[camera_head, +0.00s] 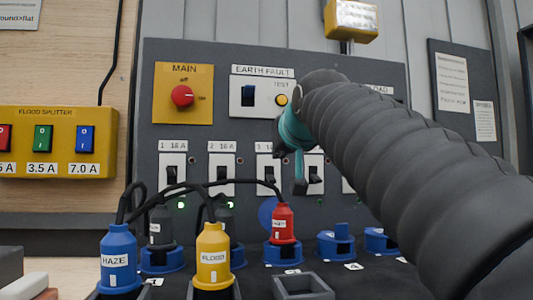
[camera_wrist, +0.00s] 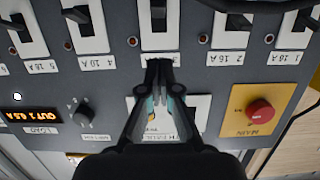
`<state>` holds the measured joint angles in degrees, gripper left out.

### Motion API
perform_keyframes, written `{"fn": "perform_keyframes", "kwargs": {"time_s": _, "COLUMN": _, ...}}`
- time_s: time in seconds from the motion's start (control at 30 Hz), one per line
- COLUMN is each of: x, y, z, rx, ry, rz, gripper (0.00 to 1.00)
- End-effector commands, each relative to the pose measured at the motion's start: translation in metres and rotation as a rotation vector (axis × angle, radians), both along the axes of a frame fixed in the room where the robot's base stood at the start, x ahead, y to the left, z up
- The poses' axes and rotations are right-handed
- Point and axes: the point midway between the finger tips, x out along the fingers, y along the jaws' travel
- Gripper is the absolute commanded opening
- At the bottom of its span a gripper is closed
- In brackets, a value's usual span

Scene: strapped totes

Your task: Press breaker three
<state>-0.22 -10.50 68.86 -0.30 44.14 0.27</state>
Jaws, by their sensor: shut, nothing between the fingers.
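Breaker three (camera_head: 265,182) is a white plate with a black toggle, third in the row on the dark panel. In the head view my gripper (camera_head: 300,187) partly covers its right side and label. In the wrist view, which is upside down, breaker three (camera_wrist: 157,38) is at the top centre with its toggle at the top edge. My gripper (camera_wrist: 160,68) is shut and empty, its tips by the partly hidden label of breaker three. Contact with the panel cannot be told.
Breaker two (camera_head: 221,185) and breaker four (camera_wrist: 86,38) flank it. The red MAIN knob (camera_head: 182,96) and EARTH FAULT unit (camera_head: 250,92) are above. The red plug (camera_head: 283,222), yellow plug (camera_head: 213,250) and blue plug (camera_head: 118,257) stand below, their black cables looping before the lower panel.

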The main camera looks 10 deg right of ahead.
Motion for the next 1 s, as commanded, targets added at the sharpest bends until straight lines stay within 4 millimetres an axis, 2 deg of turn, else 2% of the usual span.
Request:
{"fn": "perform_keyframes", "kwargs": {"time_s": 0.03, "x": -0.011, "y": 0.000, "z": -0.002, "rx": 0.000, "ry": -0.002, "rz": 0.000, "gripper": 0.00}}
{"fn": "perform_keyframes", "kwargs": {"time_s": 0.2, "x": -0.039, "y": 0.000, "z": -0.005, "rx": 0.000, "ry": -0.002, "rz": 0.000, "gripper": 0.00}}
{"fn": "perform_keyframes", "kwargs": {"time_s": 0.4, "x": -0.058, "y": 0.000, "z": -0.006, "rx": 0.000, "ry": -0.001, "rz": 0.000, "gripper": 0.00}}
{"fn": "perform_keyframes", "kwargs": {"time_s": 1.0, "x": -0.062, "y": 0.000, "z": -0.007, "rx": 0.000, "ry": 0.000, "rz": 0.000, "gripper": 0.00}}
